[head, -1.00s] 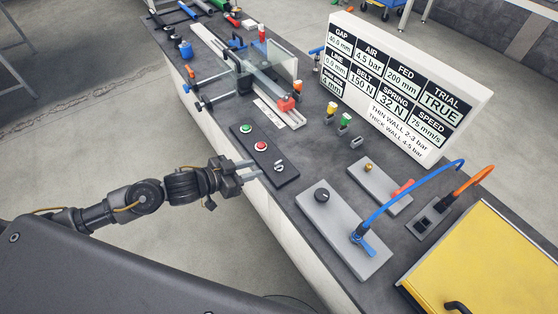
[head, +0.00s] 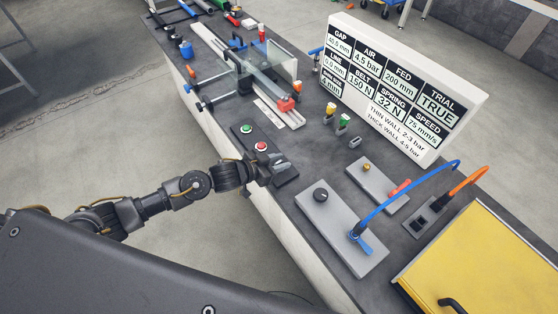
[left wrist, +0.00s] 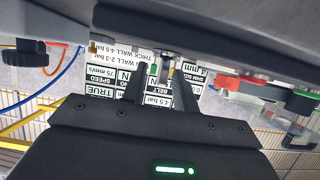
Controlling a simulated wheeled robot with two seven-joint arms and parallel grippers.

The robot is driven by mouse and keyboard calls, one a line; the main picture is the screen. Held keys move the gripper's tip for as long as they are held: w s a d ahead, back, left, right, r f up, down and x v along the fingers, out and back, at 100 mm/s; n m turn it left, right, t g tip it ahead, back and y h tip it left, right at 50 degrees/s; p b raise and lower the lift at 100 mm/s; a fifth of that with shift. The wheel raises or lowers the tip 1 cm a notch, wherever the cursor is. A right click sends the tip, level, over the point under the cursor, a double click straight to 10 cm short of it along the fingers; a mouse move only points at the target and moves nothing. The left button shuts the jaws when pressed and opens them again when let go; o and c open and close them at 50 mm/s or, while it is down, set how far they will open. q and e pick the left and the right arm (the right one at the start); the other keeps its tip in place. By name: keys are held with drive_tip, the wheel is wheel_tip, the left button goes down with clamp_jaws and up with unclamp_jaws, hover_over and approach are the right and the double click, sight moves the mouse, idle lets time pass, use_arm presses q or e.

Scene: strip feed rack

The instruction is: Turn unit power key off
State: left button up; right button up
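A black control panel (head: 289,179) on the bench carries a green button (head: 246,129), a red button (head: 261,146) and the power key at its near end. My left gripper (head: 281,164) is over that end of the panel and largely hides the key. In the left wrist view the gripper (left wrist: 160,78) has its two dark fingers apart. A small grey metallic piece, seemingly the key (left wrist: 166,58), shows just beyond the fingertips, between them in the picture. I cannot tell whether they touch it. My right gripper is not in view.
A grey plate with a black knob (head: 320,195) and a blue lever (head: 361,241) lies to the right of the panel. A white display board (head: 400,95) stands behind. A yellow box (head: 480,265) is at the lower right. Clamps and a rail fill the far bench.

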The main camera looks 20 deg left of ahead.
use_arm(q)
drive_tip(key=shift+c, duration=0.4)
clamp_jaws()
